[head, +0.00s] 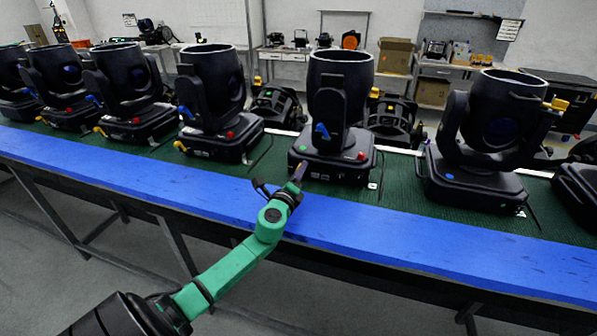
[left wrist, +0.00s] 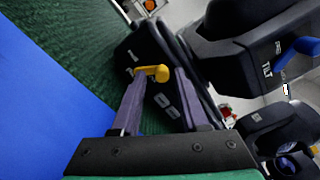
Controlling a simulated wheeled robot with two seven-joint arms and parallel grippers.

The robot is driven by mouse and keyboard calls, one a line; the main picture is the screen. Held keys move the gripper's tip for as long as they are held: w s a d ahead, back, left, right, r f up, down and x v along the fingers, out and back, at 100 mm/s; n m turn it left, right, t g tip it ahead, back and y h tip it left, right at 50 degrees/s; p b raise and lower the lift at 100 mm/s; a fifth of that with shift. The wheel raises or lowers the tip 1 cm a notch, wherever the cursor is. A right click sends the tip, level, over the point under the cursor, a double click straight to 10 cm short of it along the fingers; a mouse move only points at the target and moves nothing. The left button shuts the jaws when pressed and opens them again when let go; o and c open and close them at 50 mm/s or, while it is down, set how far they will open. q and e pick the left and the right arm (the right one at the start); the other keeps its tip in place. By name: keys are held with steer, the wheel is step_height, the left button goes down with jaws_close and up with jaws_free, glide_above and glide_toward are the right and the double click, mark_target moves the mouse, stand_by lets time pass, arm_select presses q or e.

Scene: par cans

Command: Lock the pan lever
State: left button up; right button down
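The pan lever is a yellow lever with a rounded knob (left wrist: 158,73), at the base of a black moving-head light (head: 340,85). In the left wrist view it lies across the space between my fingertips. My left gripper (head: 298,172) is at the front left corner of that light's base (head: 335,165). In the left wrist view the gripper (left wrist: 160,80) is open, with a finger on either side of the lever and gaps visible. Contact cannot be told. In the head view the gripper largely hides this lever. A blue lever (left wrist: 300,46) sits near the word TILT. My right gripper is not in view.
Similar black lights stand in a row left and right, including one at the right (head: 485,130). They stand on a green mat (head: 265,170) over a table with a blue front strip (head: 400,235). Cables lie between bases. Workbenches (head: 460,68) stand behind.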

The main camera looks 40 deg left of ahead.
arm_select(q)
steer(key=shift+r, duration=0.1)
steer(key=b+v, duration=0.2)
steer(key=v, duration=1.2)
steer(key=shift+s, duration=0.15)
steer(key=shift+s+d, duration=0.1)
steer(key=shift+s, duration=0.1)
